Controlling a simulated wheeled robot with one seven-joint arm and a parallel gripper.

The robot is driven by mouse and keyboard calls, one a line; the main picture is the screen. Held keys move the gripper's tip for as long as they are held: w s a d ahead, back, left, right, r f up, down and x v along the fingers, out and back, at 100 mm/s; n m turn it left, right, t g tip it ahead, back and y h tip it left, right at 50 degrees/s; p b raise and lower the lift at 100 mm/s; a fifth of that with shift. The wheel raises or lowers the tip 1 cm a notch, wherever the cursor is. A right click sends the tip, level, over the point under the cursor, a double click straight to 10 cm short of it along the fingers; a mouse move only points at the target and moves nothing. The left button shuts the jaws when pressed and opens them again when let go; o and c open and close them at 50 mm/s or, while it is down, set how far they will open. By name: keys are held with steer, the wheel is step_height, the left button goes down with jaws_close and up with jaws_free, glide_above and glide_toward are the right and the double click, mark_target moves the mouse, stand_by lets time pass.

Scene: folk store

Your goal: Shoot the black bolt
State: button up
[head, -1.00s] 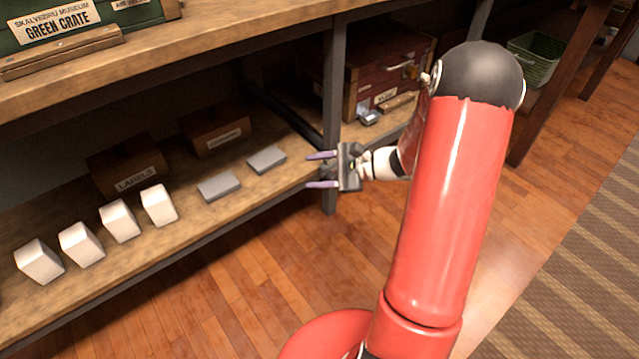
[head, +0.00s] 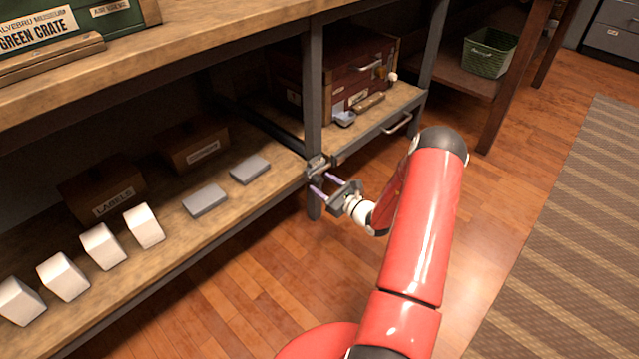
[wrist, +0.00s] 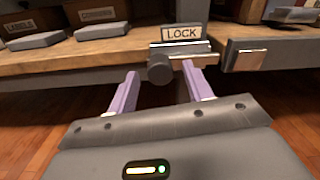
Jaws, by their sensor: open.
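The black bolt (wrist: 160,68) shows in the wrist view as a dark round knob below a plate marked LOCK (wrist: 180,34), at the shelf edge beside the post. In the head view the bolt's small metal fitting (head: 318,166) is on the post at the shelf's front edge. My gripper (head: 322,183) is open, its two purple fingers pointing at the fitting. In the wrist view the fingers of my gripper (wrist: 158,82) stand to either side below the knob, with nothing between them. I cannot tell if either finger touches it.
A drawer with a metal handle (head: 397,123) is right of the post, under a red chest (head: 365,75). Several white blocks (head: 100,245), two grey slabs (head: 205,200) and a LABELS box (head: 105,190) are on the left shelf. Wooden floor in front is clear.

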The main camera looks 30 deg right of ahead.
steer(key=shift+x, duration=1)
steer(key=shift+c, duration=0.3)
jaws_close()
